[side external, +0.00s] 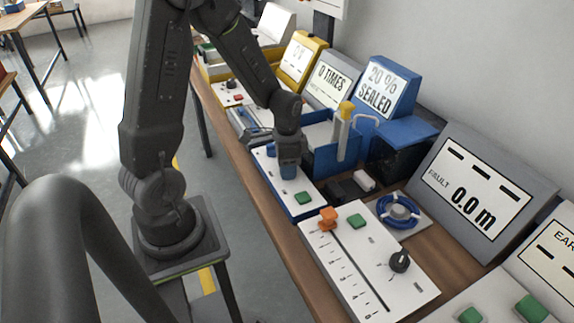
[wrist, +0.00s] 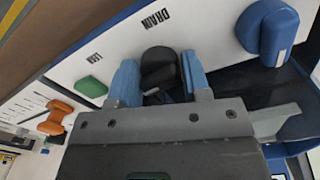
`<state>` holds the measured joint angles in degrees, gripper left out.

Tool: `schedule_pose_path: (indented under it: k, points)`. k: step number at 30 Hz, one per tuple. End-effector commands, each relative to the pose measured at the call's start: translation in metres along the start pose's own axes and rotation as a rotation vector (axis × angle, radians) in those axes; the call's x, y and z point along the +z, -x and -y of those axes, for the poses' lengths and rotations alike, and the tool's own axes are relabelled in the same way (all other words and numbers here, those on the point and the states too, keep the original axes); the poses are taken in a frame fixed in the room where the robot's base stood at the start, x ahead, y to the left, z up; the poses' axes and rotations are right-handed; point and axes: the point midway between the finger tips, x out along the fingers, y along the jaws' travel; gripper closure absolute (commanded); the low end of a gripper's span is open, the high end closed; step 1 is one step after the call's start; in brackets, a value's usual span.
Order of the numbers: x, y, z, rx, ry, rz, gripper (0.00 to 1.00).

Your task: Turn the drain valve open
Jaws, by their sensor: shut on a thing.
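The drain valve is a black knob (wrist: 160,65) beside the word DRAIN on a white panel (wrist: 122,48) in the wrist view. My gripper (wrist: 160,76) has its two blue fingers on either side of the knob and is shut on it. In the side external view my gripper (side external: 288,172) points down onto the white and blue panel (side external: 276,182), hiding the knob. The fingers and palm cover part of the knob, so I cannot tell how far it is turned.
A blue knob (side external: 270,150) and a green button (side external: 304,197) are on the same panel. The blue tank (side external: 330,158) with a yellow-topped post (side external: 345,112) stands close behind. A display (side external: 382,88) reads "20 % SEALED". An orange slider (side external: 328,217) is on the panel in front.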

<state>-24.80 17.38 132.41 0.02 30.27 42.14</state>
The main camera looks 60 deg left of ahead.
Motion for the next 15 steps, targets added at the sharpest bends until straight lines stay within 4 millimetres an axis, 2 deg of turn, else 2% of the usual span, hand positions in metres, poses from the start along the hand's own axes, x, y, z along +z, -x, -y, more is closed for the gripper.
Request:
schedule_pose_path:
  k: [12,13,15]
  points:
    - [-0.0012,0.0012,0.0004,-0.002,-0.009,-0.004,0.8]
    - [-0.0012,0.0012,0.0004,-0.002,-0.008,-0.004,0.55]
    - [-0.0012,0.0012,0.0005,-0.002,-0.008,-0.004,0.49]
